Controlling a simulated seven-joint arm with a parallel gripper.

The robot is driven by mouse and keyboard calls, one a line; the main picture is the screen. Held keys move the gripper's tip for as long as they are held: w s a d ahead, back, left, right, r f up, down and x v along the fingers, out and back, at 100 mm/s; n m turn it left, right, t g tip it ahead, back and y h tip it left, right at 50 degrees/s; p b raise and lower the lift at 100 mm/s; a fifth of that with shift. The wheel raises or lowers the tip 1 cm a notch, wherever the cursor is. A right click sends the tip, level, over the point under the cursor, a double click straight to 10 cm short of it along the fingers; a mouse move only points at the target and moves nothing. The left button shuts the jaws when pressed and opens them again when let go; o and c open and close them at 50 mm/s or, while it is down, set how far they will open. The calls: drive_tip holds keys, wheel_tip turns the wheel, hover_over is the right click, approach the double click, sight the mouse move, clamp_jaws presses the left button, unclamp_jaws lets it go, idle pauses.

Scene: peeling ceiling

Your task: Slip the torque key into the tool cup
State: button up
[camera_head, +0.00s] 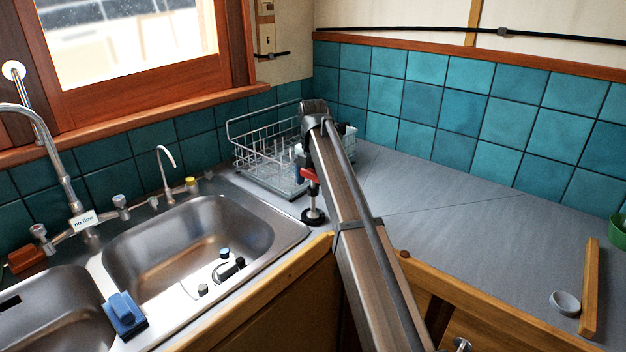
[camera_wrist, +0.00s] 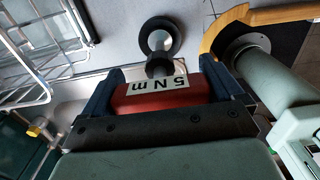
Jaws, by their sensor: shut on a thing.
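The torque key (camera_wrist: 150,98) has a red body with a white "5 N m" label in the wrist view. My gripper (camera_wrist: 162,84) is shut on it, a dark finger on each side. The red body also shows in the head view (camera_head: 310,174), below the end of my arm. A black ring with a pale middle (camera_wrist: 160,38) lies beyond the key's dark collar; it shows as a low black round piece on the counter in the head view (camera_head: 314,216). It may be the tool cup. I cannot tell whether the key's tip is inside it or above it.
A wire dish rack (camera_head: 268,160) stands close behind and left of the key. The steel sink (camera_head: 185,245) lies to the left. The grey counter (camera_head: 450,210) to the right is largely clear, with a small bowl (camera_head: 565,302) and wooden strip (camera_head: 590,288) far right.

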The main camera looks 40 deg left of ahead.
drive_tip(key=shift+f, duration=0.2)
idle(0.3)
drive_tip(key=o, duration=1.1)
drive_tip(key=shift+r, duration=0.1)
wheel_tip(320, 180, up, 18)
drive_tip(key=shift+f, duration=0.2)
idle(0.3)
